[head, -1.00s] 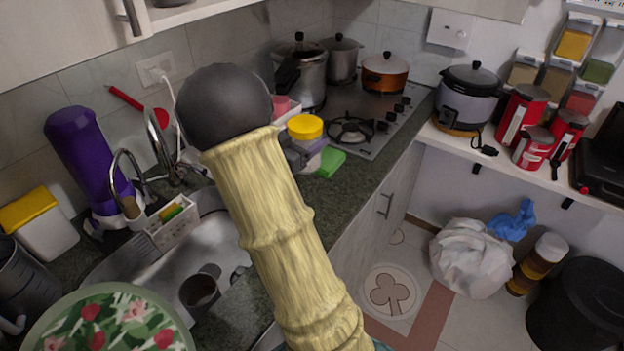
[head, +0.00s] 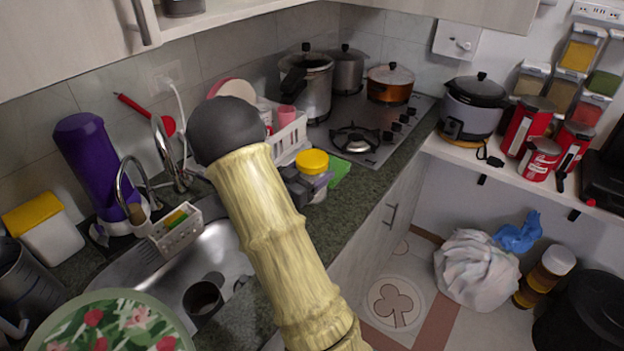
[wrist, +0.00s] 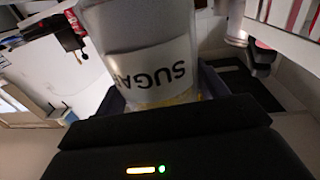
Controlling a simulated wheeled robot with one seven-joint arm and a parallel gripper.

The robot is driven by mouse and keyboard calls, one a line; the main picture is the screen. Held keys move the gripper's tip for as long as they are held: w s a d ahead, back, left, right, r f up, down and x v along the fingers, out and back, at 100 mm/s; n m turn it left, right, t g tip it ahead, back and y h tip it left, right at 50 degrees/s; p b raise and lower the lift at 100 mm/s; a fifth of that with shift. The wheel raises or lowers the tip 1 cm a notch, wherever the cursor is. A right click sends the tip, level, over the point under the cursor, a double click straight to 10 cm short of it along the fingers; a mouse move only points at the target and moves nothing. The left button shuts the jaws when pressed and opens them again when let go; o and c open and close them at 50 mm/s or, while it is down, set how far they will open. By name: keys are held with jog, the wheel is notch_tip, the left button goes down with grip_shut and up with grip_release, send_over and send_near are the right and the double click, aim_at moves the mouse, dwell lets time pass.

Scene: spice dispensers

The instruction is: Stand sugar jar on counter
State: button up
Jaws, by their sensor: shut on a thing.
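The sugar jar (head: 318,183) is clear with a yellow lid and looks roughly upright in the head view. It is over the dark counter (head: 354,208), between the sink and the stove. I cannot tell whether its base touches the counter. In the wrist view the jar (wrist: 155,65) fills the upper middle, with its white "SUGAR" label upside down. My gripper (head: 304,186) is shut on the jar's body from the left side in the head view. My forearm hides part of the sink and counter.
A green item (head: 340,172) lies right behind the jar. A white dish rack (head: 290,137) stands behind it. The stove burner (head: 355,140) and pots are farther back. The sink (head: 215,262) is at left. The counter's front edge is close on the right.

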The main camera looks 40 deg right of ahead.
jog(key=shift+f, duration=1.3)
jog(key=shift+f, duration=0.15)
jog(key=o, duration=1.4)
jog(key=shift+o, duration=0.2)
jog(key=shift+a, duration=0.1)
jog(key=b+v, duration=0.1)
jog(key=v, duration=1)
jog(key=shift+s+a, duration=0.2)
jog(key=shift+a, duration=0.2)
